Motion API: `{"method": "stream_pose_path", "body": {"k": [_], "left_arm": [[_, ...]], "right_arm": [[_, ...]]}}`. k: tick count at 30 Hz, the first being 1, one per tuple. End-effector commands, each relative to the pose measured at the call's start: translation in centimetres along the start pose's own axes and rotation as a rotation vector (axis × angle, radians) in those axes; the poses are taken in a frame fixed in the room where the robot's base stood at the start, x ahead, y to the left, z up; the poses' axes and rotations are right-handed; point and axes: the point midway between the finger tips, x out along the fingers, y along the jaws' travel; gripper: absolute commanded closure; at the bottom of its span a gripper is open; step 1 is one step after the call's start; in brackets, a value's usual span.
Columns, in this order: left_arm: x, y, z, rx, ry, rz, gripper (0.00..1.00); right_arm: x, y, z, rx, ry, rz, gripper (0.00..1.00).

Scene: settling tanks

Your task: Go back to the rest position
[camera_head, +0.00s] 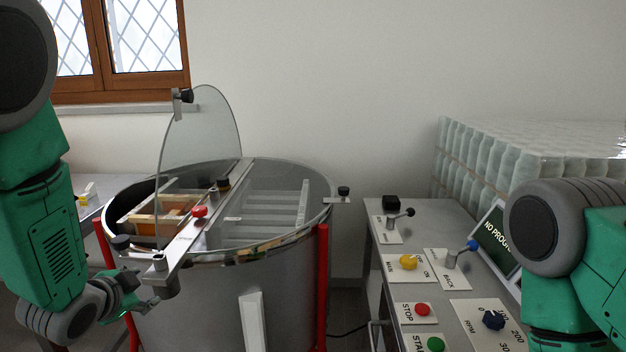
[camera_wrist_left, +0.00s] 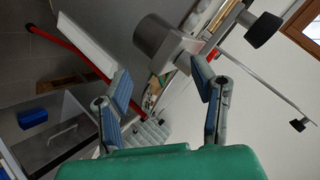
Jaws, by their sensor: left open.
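My left gripper (camera_head: 140,292) is at the lower left of the head view, beside the front left rim of the steel tank (camera_head: 215,290). In the left wrist view its two fingers (camera_wrist_left: 165,95) are spread apart, with nothing between them. The grey bracket at the tank's rim (camera_wrist_left: 165,40) shows beyond the fingertips. My right arm comes in at the right edge of the head view; its gripper is out of the picture.
The tank has a raised clear lid (camera_head: 200,135), a crossbar with a red button (camera_head: 199,211), and red legs (camera_head: 322,285). A control panel (camera_head: 385,250) with levers and buttons stands at right. Wrapped jars (camera_head: 530,140) are stacked behind it. A side table (camera_head: 85,185) is at left.

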Motion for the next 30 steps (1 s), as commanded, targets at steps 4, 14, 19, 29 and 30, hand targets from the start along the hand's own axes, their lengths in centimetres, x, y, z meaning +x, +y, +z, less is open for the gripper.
{"method": "stream_pose_path", "body": {"k": [4, 14, 19, 29, 30], "left_arm": [[-0.7, 9.9, 7.3, -0.188, -0.170, 0.148, 0.48], [-9.5, 28.5, 20.0, -0.565, -0.616, 0.383, 0.48], [-14.5, 33.5, 23.1, -0.678, -0.793, 0.431, 0.48], [-16.5, 35.2, 24.0, -0.719, -0.861, 0.445, 0.48], [-16.5, 35.2, 24.0, -0.719, -0.860, 0.445, 0.48]], "right_arm": [[0.8, 0.0, 0.0, 0.000, 0.000, 0.000, 0.60], [2.1, 0.0, 0.1, 0.000, 0.000, 0.000, 0.60], [2.5, 0.0, 0.1, 0.000, 0.000, 0.000, 0.60], [2.6, 0.0, 0.1, 0.000, 0.000, 0.000, 0.60], [2.6, 0.0, 0.1, 0.000, 0.000, 0.000, 0.60]]}}
